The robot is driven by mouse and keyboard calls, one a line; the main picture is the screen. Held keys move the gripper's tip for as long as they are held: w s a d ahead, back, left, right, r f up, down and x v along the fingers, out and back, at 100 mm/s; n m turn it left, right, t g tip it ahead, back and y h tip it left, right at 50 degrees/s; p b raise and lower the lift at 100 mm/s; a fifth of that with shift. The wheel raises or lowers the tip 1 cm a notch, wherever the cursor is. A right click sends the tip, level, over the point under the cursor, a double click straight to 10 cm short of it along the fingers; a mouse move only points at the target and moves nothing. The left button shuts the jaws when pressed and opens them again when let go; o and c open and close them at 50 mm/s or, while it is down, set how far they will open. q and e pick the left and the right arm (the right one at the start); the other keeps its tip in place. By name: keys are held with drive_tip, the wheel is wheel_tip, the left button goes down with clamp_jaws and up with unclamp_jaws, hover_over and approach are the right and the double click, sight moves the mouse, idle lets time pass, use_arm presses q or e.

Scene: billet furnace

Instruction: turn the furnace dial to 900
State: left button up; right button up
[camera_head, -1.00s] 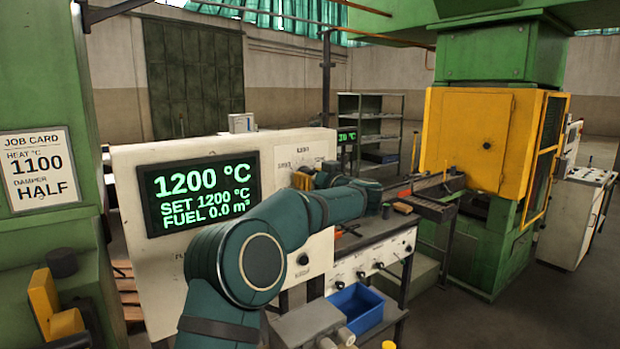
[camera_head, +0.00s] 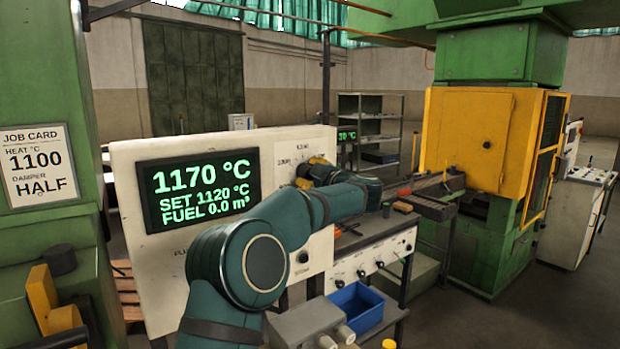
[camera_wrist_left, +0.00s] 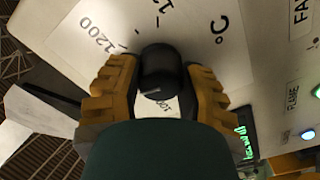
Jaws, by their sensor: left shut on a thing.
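The furnace dial (camera_wrist_left: 160,72) is a black round knob on a pale panel, with scale marks and 1200 printed around it in the left wrist view. My left gripper (camera_wrist_left: 158,88) is shut on it, one yellow finger on each side. In the head view my left gripper (camera_head: 318,172) is at the panel, and the arm hides most of the dial. The green-lettered display (camera_head: 200,190) on the panel reads 1170 °C, SET 1120 °C, FUEL 0.0 m³.
A job card (camera_head: 38,167) on the green column at left reads HEAT 1100, DAMPER HALF. A lower bench with a blue bin (camera_head: 356,308) stands right of the panel. A yellow and green machine (camera_head: 480,140) stands further back. Open floor lies at the lower right.

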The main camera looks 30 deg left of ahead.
use_arm(q)
drive_tip(key=n+b, duration=0.2)
drive_tip(key=n, duration=0.3)
drive_tip(key=shift+n, duration=0.3)
drive_tip(key=n+b, duration=0.3)
drive_tip(key=n, duration=0.1)
drive_tip(key=shift+n, duration=0.3)
drive_tip(key=n+b, duration=0.2)
drive_tip(key=n, duration=0.2)
drive_tip(key=n+b, duration=0.2)
drive_tip(key=n, duration=0.2)
drive_tip(key=n+b, duration=0.2)
drive_tip(key=n, duration=0.2)
drive_tip(key=shift+n, duration=0.3)
drive_tip(key=shift+r+n+b, duration=0.1)
drive_tip(key=shift+n+b, duration=0.65)
drive_tip(key=shift+n, duration=0.95)
use_arm(e)
wheel_tip(320, 180, down, 13)
drive_tip(key=s, duration=0.1)
drive_tip(key=shift+s+a+g, duration=0.25)
drive_tip(key=shift+g, duration=0.05)
use_arm(q)
drive_tip(key=o, duration=1.3)
drive_tip(key=shift+a, duration=0.1)
